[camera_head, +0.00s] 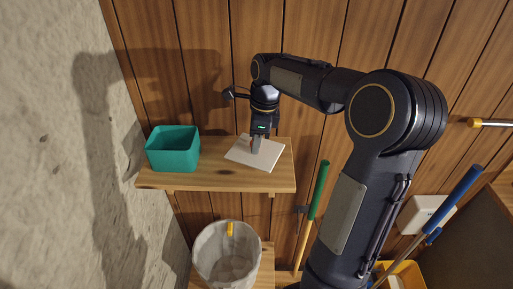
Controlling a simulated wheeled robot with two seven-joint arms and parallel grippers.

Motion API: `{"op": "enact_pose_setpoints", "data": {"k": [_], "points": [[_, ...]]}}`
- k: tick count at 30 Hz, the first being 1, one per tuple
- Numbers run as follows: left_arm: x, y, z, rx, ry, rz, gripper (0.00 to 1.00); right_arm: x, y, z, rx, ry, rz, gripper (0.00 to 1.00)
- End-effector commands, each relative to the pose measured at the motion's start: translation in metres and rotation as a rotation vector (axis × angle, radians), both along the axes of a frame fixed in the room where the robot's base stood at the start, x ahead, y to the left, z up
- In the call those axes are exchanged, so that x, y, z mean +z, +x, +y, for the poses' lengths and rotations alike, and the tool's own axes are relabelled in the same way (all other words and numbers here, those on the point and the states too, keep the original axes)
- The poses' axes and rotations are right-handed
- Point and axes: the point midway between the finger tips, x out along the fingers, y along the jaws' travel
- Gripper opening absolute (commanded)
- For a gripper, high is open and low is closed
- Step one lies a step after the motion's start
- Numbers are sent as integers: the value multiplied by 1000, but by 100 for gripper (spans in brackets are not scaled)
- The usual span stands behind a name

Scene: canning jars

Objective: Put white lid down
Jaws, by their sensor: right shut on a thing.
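The white lid (241,154) is a flat, pale square plate. It is at the wooden shelf (217,184), on the right part of the board. It looks close to the shelf top, but I cannot tell if it rests on it or is slightly above. My right gripper (256,146) points down and is shut on the middle of the lid, probably on a small handle that the fingers hide. My left gripper is not in view.
A teal open box (173,150) stands on the shelf's left part, with a small gap to the lid. Below are a grey bin (226,256), a green-handled tool (318,192) and a blue-handled tool (465,187). A plank wall stands behind and a rough wall at left.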

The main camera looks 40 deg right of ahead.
Motion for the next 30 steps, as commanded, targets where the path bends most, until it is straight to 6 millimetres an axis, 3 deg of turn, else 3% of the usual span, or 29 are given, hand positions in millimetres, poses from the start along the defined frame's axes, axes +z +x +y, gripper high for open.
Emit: {"op": "enact_pose_setpoints", "data": {"k": [7, 20, 21, 25, 30], "points": [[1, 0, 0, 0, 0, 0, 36, -33, 4, -4, -1, 1, 2, 4], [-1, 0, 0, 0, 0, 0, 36, -41, 4, -3, 0, 0, 0, 4], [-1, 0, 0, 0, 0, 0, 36, -40, 4, -3, 0, 0, 0, 30], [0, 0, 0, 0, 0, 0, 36, -40, 4, -3, 0, 0, 0, 47], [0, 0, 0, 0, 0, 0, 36, -40, 4, -3, 0, 0, 0, 48]]}}
